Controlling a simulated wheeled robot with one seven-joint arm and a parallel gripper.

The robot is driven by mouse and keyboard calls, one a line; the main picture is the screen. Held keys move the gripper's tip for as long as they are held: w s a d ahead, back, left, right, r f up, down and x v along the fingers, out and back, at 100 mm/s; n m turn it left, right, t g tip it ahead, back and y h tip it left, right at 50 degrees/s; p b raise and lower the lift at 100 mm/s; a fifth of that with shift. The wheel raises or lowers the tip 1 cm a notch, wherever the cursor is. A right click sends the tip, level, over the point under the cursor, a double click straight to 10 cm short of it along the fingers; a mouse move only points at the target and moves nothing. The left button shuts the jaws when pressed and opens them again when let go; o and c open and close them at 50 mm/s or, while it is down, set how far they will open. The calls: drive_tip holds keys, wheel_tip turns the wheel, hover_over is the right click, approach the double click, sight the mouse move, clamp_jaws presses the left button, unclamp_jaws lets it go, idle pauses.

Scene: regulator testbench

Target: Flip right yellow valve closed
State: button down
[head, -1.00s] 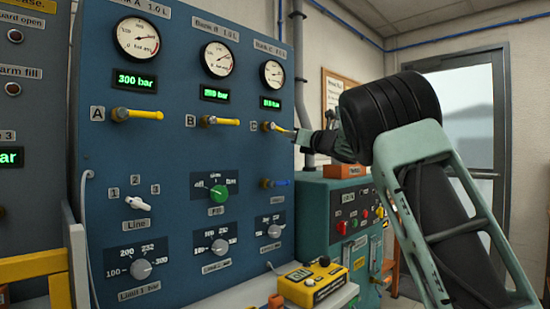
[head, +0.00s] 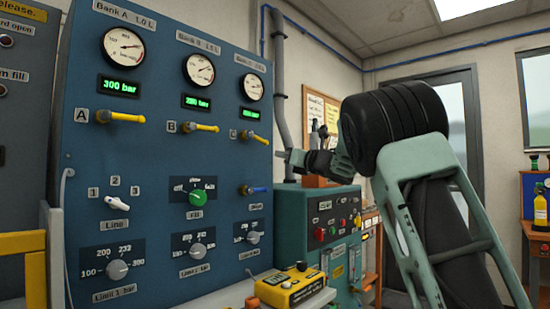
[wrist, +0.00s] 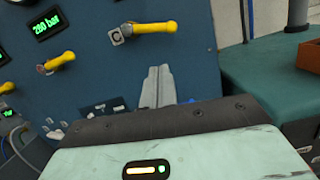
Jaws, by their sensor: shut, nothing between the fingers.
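The right yellow valve, marked C (head: 255,137), is on the blue panel. Its handle points sideways to the right, like the handles of valve A (head: 120,116) and valve B (head: 200,128). In the wrist view, valve C (wrist: 152,27) lies just beyond my fingertips, with valve B (wrist: 60,61) to its left. My gripper (head: 281,154) is shut and empty, right of and slightly below the C handle, apart from it. Its closed fingers also show in the wrist view (wrist: 158,72).
A blue-handled valve (head: 254,190) sits below C. A yellow control box (head: 292,287) is in front. Gauges and displays are above the valves.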

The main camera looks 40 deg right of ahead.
drive_tip(key=v, duration=0.4)
drive_tip(key=shift+s+f, duration=0.1)
drive_tip(key=shift+s, duration=0.3)
